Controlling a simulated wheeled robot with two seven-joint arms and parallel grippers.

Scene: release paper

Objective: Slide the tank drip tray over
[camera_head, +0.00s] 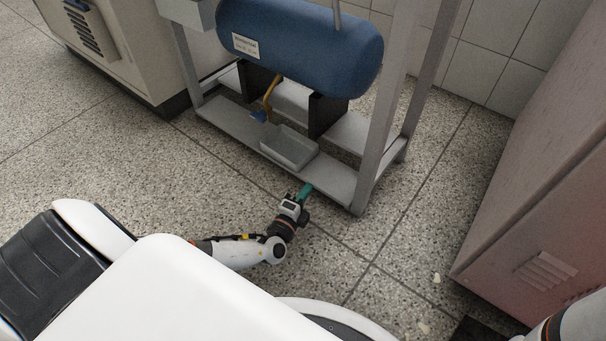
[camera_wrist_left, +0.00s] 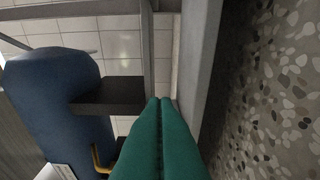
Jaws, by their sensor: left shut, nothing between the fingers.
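The drip tray (camera_head: 288,147) is a shallow grey rectangular pan on the lower shelf of the metal frame (camera_head: 338,182). My left gripper (camera_head: 305,190) is low at the front edge of the shelf, to the right of the tray and nearer to me. Its green fingers (camera_wrist_left: 160,140) are shut together and empty. I cannot make out the tray in the left wrist view; the tank (camera_wrist_left: 55,100) shows there at the left. My right gripper is not in view.
A frame post (camera_head: 378,120) stands right of my left gripper. A pinkish cabinet (camera_head: 540,190) is at the right and a beige cabinet (camera_head: 120,45) at the upper left. Speckled floor (camera_head: 170,190) in front of the frame is clear, with small pale scraps (camera_head: 424,327) at the lower right.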

